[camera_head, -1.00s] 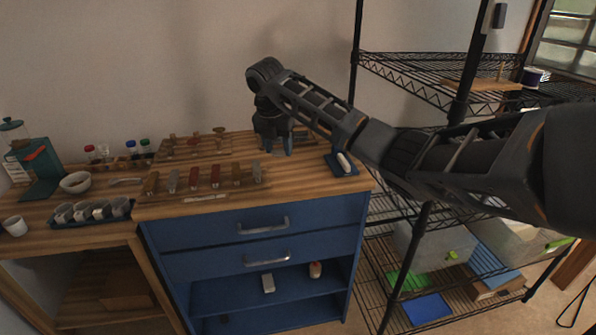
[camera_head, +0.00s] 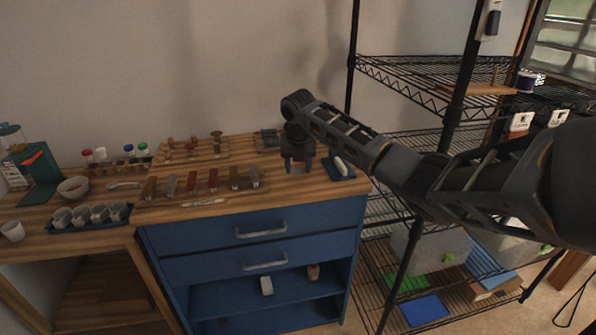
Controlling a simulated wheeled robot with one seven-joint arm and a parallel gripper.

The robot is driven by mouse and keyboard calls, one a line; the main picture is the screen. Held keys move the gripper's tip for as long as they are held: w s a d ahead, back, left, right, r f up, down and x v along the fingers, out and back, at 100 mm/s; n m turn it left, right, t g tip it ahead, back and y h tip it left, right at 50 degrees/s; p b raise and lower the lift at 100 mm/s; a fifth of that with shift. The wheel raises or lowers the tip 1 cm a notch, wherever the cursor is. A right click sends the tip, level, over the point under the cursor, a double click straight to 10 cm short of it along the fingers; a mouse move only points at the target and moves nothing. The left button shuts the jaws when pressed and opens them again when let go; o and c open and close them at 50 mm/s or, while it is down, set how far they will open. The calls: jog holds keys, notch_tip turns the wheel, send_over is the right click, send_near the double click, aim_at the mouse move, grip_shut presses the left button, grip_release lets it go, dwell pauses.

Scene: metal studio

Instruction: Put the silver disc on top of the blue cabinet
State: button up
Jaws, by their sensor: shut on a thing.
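The blue cabinet (camera_head: 205,237) stands in the middle of the view, with a wooden top (camera_head: 262,200) and two drawers above open shelves. My gripper (camera_head: 298,167) points down over the right part of that top, close above it. Its jaws are shut on a small greyish thing (camera_head: 298,169), which I take to be the silver disc. Little of it shows between the fingers, and I cannot tell whether it touches the wood.
Several handled tools (camera_head: 213,181) lie left of my gripper. A dark blue tray (camera_head: 339,168) holding a white item is just right of it. A grey object (camera_head: 267,138) sits behind. A black wire rack (camera_head: 450,130) stands to the right. The front right of the top is clear.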

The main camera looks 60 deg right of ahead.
jog(key=shift+f, duration=1.15)
jog(key=shift+f, duration=0.15)
jog(key=o, duration=1.1)
jog(key=b+v, duration=0.1)
jog(key=v, duration=1.1)
jog(key=shift+r, duration=0.25)
jog(key=shift+w+f, duration=0.1)
jog(key=shift+w, duration=0.05)
